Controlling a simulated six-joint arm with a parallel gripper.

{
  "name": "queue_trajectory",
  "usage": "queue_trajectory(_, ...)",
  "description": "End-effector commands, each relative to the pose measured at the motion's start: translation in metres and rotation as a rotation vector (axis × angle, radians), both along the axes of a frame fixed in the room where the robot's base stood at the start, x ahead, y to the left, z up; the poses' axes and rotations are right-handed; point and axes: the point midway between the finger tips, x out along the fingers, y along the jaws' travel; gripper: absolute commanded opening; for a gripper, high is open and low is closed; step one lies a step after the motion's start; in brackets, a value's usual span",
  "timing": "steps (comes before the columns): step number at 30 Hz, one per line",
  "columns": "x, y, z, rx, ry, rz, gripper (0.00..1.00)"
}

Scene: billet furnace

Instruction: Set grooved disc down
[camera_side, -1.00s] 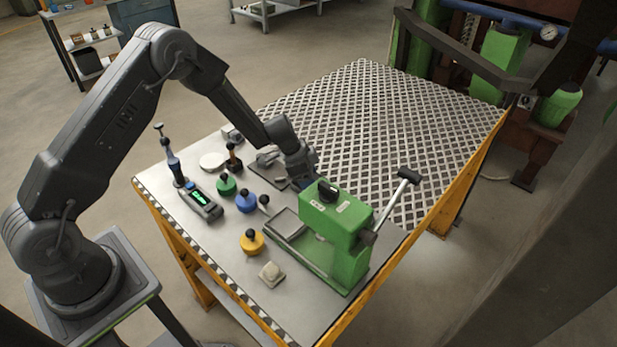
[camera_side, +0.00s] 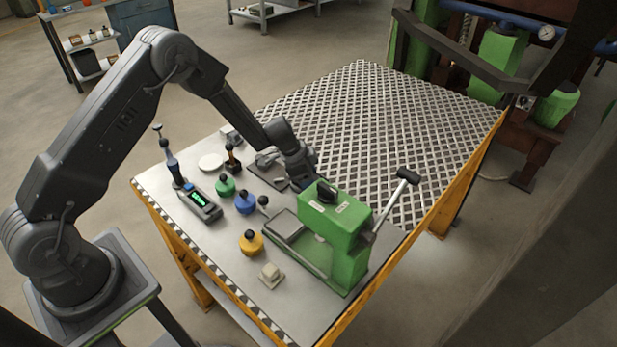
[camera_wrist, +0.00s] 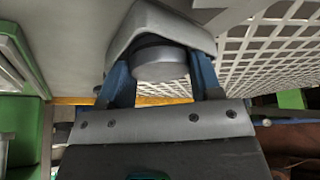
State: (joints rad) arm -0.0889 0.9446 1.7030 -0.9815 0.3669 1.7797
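My gripper (camera_side: 302,178) is low over the far side of the metal worktop, just behind the green press. In the wrist view, its two blue fingers (camera_wrist: 161,75) stand on either side of a grey round piece with a dark band, which looks like the grooved disc (camera_wrist: 160,66). The fingers appear to be shut on it. A pale grey curved piece (camera_wrist: 158,18) arches close over the disc. The disc is hidden in the side view, and I cannot tell whether it touches a surface.
The green hand press (camera_side: 338,235) with its lever (camera_side: 392,200) stands close in front of my gripper. Green (camera_side: 226,187), blue (camera_side: 245,204) and yellow (camera_side: 251,244) knobbed pieces, a meter (camera_side: 203,205) and a white disc (camera_side: 210,162) lie leftward. The perforated area (camera_side: 385,130) behind is clear.

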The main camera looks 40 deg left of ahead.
Motion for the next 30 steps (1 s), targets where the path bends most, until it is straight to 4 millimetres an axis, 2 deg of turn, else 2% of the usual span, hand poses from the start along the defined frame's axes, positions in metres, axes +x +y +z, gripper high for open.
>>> queue_trajectory(1, -0.010, 0.001, -0.014, 0.007, 0.029, 0.001, 0.69)
queue_trajectory(4, -0.009, 0.001, -0.006, 0.008, 0.028, 0.000, 0.69)
queue_trajectory(8, -0.014, 0.007, 0.015, 0.006, 0.027, 0.002, 0.69)
queue_trajectory(18, -0.032, 0.026, 0.085, 0.003, 0.019, 0.002, 0.69)
queue_trajectory(24, -0.038, 0.032, 0.107, 0.002, 0.021, 0.001, 0.69)
queue_trajectory(30, -0.040, 0.033, 0.112, 0.002, 0.022, 0.001, 0.69)
